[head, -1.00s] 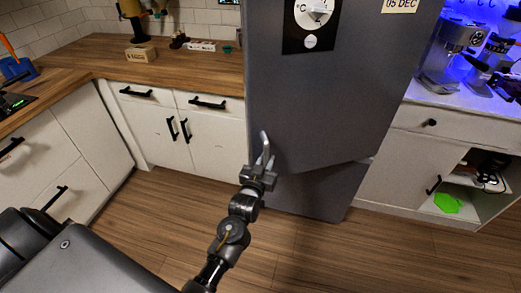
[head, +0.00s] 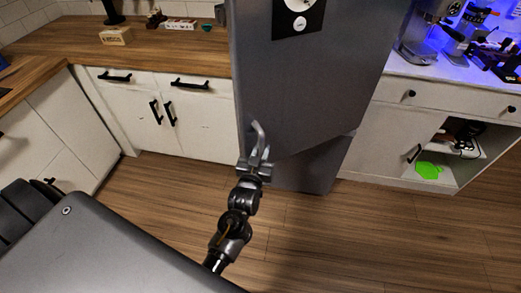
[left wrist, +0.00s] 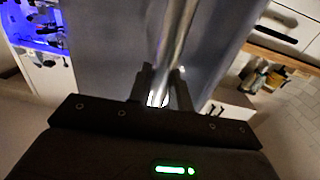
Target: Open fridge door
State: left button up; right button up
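The tall dark grey fridge door (head: 310,85) fills the upper middle of the head view. Its metal bar handle (head: 258,135) stands out at the door's lower left. My left gripper (head: 255,162) is at the handle's lower end. In the left wrist view, the handle (left wrist: 176,35) runs down between the two fingers (left wrist: 161,88), which look closed around it. The door's lower edge slants against the lower grey panel (head: 308,178); I cannot tell clearly how far the door stands out. My right gripper is not in view.
White cabinets (head: 200,128) with a wooden worktop (head: 160,52) stand left of the fridge. A white cabinet (head: 385,145) with an open compartment holding a green item (head: 428,170) stands to the right. The wooden floor (head: 350,235) in front is clear.

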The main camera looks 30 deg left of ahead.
pick_arm(q)
jog(key=o, duration=0.4)
jog(key=shift+d, duration=0.1)
jog(key=s+p, duration=0.1)
jog(key=s, duration=0.1)
jog(key=s+p, duration=0.1)
jog(key=s, duration=0.1)
jog(key=s+d+p, duration=0.1)
jog(key=s, duration=0.1)
jog(key=shift+s+d+r, duration=0.1)
jog(key=shift+s+r, duration=0.05)
jog(key=shift+s, duration=0.15)
jog(key=shift+s+d, duration=0.1)
jog(key=shift+s, duration=0.25)
